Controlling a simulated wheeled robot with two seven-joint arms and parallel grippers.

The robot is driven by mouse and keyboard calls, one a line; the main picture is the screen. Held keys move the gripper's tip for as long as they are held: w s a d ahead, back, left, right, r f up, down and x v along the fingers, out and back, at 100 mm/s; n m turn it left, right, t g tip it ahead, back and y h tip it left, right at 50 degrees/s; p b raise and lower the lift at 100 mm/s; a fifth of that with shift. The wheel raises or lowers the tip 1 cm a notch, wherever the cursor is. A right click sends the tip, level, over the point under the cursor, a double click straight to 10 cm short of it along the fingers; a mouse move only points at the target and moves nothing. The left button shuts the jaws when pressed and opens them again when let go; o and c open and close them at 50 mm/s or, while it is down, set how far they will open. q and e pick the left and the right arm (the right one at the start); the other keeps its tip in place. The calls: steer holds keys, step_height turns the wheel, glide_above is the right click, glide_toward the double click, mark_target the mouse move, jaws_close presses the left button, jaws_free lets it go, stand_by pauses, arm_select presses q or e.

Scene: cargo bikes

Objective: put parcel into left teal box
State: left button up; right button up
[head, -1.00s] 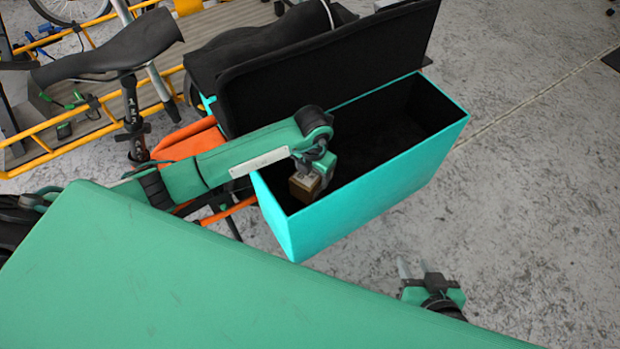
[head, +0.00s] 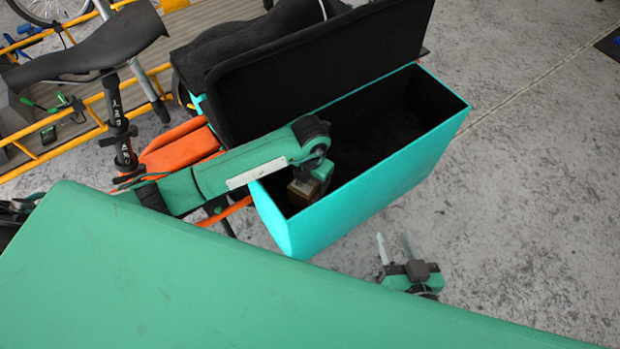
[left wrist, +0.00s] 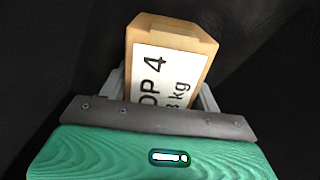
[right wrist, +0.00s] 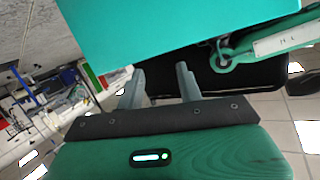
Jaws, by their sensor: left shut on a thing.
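The parcel (head: 302,192) is a small brown box, inside the near left end of the open teal box (head: 345,205). In the left wrist view the parcel (left wrist: 168,68) shows a white label with black print. My left gripper (head: 318,178) is shut on the parcel, reaching over the box's left rim; its fingers (left wrist: 160,88) flank the parcel. Whether the parcel touches the box floor is hidden. My right gripper (head: 396,250) is open and empty, outside the box near its front; its fingers (right wrist: 160,88) stand apart below the teal wall (right wrist: 170,35).
The box's black lid (head: 325,75) stands open along its far left side. A bike saddle (head: 85,50), orange frame parts (head: 185,145) and yellow rails (head: 50,150) lie to the left. Grey floor (head: 530,200) is clear at right.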

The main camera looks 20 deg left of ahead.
arm_select(q)
steer(key=o, duration=1.2)
arm_select(e)
steer(key=shift+w, duration=0.1)
steer(key=shift+r, duration=0.1)
arm_select(q)
step_height(320, 180, up, 12)
steer(key=p, duration=0.2)
steer(key=shift+r+p, duration=0.1)
steer(key=shift+p, duration=0.25)
arm_select(e)
steer(key=d+g, duration=0.1)
steer(key=d+f+g+h, duration=0.1)
steer(key=d+g+h, duration=0.1)
steer(key=d, duration=0.1)
steer(key=shift+s+f+g, duration=0.15)
steer(key=shift+s+g, duration=0.15)
steer(key=shift+s, duration=0.1)
